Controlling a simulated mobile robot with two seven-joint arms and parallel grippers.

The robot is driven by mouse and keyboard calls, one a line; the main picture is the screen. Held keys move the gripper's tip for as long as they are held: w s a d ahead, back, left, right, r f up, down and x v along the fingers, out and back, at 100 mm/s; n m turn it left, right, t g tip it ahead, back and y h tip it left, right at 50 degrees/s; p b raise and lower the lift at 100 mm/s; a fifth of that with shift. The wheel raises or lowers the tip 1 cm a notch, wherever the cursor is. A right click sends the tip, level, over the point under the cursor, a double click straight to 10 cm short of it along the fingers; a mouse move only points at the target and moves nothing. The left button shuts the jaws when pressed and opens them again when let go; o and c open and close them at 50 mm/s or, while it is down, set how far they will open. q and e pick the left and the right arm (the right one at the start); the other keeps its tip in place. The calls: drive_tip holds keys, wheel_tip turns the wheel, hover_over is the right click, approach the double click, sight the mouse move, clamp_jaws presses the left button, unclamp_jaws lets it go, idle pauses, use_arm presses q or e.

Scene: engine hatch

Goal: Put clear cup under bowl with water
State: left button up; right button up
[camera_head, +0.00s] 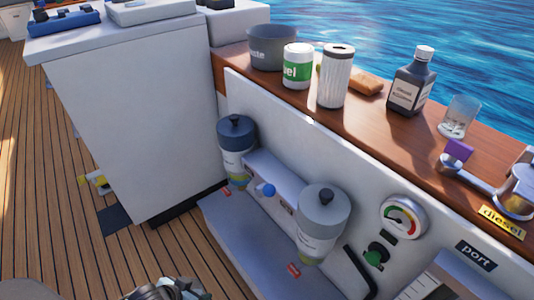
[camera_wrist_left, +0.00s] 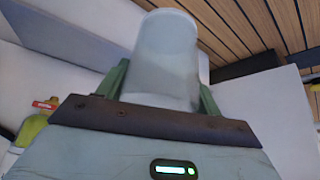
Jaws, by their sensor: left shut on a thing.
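My left gripper (camera_wrist_left: 163,88) is shut on a clear cup (camera_wrist_left: 166,50) in the left wrist view. The cup is see-through and cloudy grey, between two green fingers. In the head view only a grey part of my left arm shows at the bottom edge; the held cup cannot be made out there. Two filters with bowls stand against the white panel: a left one (camera_head: 237,145) and a right one (camera_head: 321,215), each with a red drain piece low down. Which bowl has water I cannot tell. My right gripper is not in view.
On the wooden ledge stand a grey waste pot (camera_head: 273,50), a green-labelled can (camera_head: 297,68), a white filter (camera_head: 335,75), a dark bottle (camera_head: 411,82) and another clear glass (camera_head: 459,117). A grey shelf (camera_head: 235,230) lies under the filters.

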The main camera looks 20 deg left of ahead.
use_arm(q)
drive_tip(key=w+d+r, duration=0.5)
drive_tip(key=w+r, duration=0.3)
drive_tip(key=r, duration=0.4)
drive_tip(key=w+d+r, duration=0.4)
drive_tip(key=w+r, duration=0.4)
drive_tip(key=r, duration=0.4)
drive_tip(key=s+r+p, duration=0.4)
drive_tip(key=r+p, duration=0.6)
drive_tip(key=r, duration=0.5)
drive_tip(key=s+r+p, duration=0.4)
drive_tip(key=r+p, duration=0.7)
drive_tip(key=r, duration=0.4)
drive_tip(key=s+r+n+p, duration=0.1)
drive_tip(key=s+r+p, duration=0.3)
drive_tip(key=r+p, duration=0.7)
wheel_tip(320, 180, up, 4)
drive_tip(key=shift+d+f+y, duration=0.1)
drive_tip(key=shift+d+y, duration=0.2)
drive_tip(key=shift+d, duration=0.15)
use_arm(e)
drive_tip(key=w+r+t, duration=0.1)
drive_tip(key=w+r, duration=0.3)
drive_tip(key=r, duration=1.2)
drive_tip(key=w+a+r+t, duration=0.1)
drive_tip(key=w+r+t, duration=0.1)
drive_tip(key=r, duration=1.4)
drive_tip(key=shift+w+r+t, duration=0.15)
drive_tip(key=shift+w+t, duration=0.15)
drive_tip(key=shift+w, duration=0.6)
